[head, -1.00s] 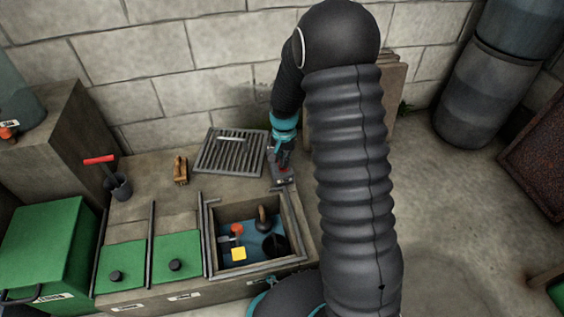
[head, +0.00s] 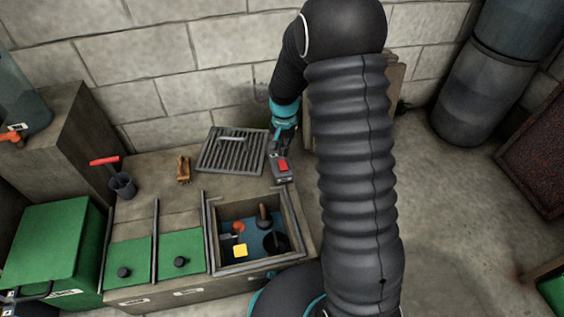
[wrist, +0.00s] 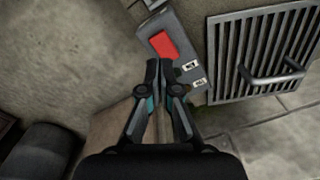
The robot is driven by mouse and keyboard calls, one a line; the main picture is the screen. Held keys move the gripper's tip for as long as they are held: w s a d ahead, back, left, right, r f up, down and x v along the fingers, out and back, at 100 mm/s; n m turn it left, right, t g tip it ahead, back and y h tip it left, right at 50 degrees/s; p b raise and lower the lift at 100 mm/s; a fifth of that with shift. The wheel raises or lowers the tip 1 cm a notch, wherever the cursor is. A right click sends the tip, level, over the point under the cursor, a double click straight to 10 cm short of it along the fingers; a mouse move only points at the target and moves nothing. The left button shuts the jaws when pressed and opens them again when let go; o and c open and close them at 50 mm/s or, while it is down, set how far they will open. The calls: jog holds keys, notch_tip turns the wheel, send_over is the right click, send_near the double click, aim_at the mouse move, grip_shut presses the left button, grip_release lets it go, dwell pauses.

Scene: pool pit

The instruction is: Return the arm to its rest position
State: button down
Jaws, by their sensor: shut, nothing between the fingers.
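My gripper (wrist: 160,68) is shut and empty in the wrist view. Its fingertips point toward a grey switch box with a red button (wrist: 163,45) and two small white labels. In the head view my gripper (head: 279,148) hangs at the back right of the counter, just above the same box with its red button (head: 282,165). A gap between the fingertips and the box appears to be there, but its size is hard to tell. My arm covers much of the middle of the head view.
A metal grate (head: 232,152) lies left of the box. In front is an open pit (head: 213,212) holding several small items. Green lids (head: 181,250), a brush (head: 183,169) and a dark cup (head: 123,185) are on the left. A block wall stands behind; a barrel (head: 480,90) stands right.

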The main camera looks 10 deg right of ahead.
dwell(0.4)
jog(key=shift+s+f+n, duration=0.1)
jog(key=shift+s+n, duration=0.35)
jog(key=shift+n, duration=0.05)
jog(key=s+r+n+t+p, duration=0.2)
jog(key=s+r+p, duration=0.1)
jog(key=s+r, duration=1)
jog(key=s+r+n+t+p, duration=0.3)
jog(key=s+r, duration=1.1)
jog(key=r, duration=0.5)
jog(key=shift+s+r+t, duration=0.3)
